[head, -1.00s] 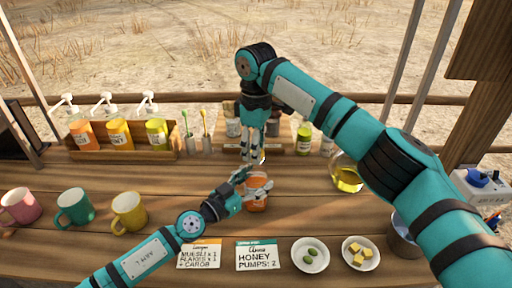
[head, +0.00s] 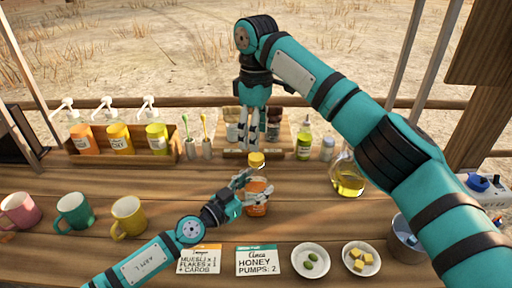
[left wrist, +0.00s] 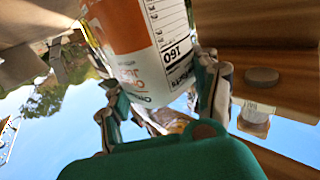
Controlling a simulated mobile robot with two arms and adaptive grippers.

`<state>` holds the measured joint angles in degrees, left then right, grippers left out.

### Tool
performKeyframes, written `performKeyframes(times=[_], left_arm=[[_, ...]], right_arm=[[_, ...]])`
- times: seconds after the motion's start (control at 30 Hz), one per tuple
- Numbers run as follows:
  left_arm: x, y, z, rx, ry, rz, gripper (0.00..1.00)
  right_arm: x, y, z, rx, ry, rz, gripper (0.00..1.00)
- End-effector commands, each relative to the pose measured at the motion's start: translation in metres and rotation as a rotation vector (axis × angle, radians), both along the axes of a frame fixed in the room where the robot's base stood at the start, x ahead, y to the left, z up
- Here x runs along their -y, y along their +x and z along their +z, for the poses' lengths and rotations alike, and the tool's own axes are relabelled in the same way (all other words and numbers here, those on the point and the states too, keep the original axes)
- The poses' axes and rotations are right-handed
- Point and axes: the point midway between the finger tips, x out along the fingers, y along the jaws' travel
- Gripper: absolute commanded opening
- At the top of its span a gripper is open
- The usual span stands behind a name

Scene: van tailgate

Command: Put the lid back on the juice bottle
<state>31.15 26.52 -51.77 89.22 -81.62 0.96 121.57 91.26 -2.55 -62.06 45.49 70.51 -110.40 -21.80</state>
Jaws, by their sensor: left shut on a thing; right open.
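The juice bottle (head: 257,210), with an orange and white label, stands upright on the wooden counter. My left gripper (head: 243,194) is shut around its body from the left. The left wrist view shows the bottle's label (left wrist: 135,40) close up between the fingers. The yellow lid (head: 256,160) sits at the top of the bottle's neck and looks level; whether it is screwed tight cannot be told. My right gripper (head: 249,144) is open and empty, pointing down just above and slightly behind the lid. The left wrist view does not show the lid clearly.
Several mugs (head: 128,217) stand at left, and a pump-bottle rack (head: 125,151) is behind them. A rack of jars is behind the right gripper. A glass jug (head: 348,180) of yellow liquid stands at right. Cards (head: 256,260) and small bowls (head: 310,260) lie in front.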

Motion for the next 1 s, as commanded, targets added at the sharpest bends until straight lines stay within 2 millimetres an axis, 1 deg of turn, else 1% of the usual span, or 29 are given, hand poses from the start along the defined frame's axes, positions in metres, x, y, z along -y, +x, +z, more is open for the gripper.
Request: performKeyframes(times=[0.03,0.1,0.2,0.3,0.43,0.67,0.7,0.9,1.0], left_arm=[[0.0,0.0,-0.001,-0.001,0.001,0.0,0.0],[0.0,0.0,-0.001,-0.001,0.001,0.0,0.0],[0.0,0.0,-0.001,-0.001,0.001,0.0,0.0],[0.0,0.0,-0.001,-0.001,0.001,0.0,0.0],[0.0,0.0,-0.001,-0.001,0.001,0.0,0.0],[0.0,0.0,-0.001,-0.001,0.001,0.0,0.0],[0.0,0.0,-0.001,-0.001,0.001,0.0,0.63],[0.0,0.0,0.0,-0.001,0.001,0.0,0.9],[0.0,0.0,0.0,-0.001,0.001,0.0,0.9]], right_arm=[[-0.001,0.001,0.013,0.004,0.002,0.0,0.63],[-0.001,0.0,0.026,0.002,0.0,-0.001,0.63],[-0.001,0.0,0.041,0.001,0.001,0.0,0.63],[0.0,0.0,0.052,0.0,0.0,-0.001,0.63],[-0.001,0.0,0.058,0.0,0.0,0.001,0.63],[0.0,0.0,0.058,-0.001,0.0,0.001,0.63],[0.0,0.0,0.058,-0.001,0.0,0.001,0.63],[0.0,0.0,0.058,-0.001,0.0,0.001,0.63],[0.0,0.0,0.058,-0.001,0.0,0.001,0.63]])
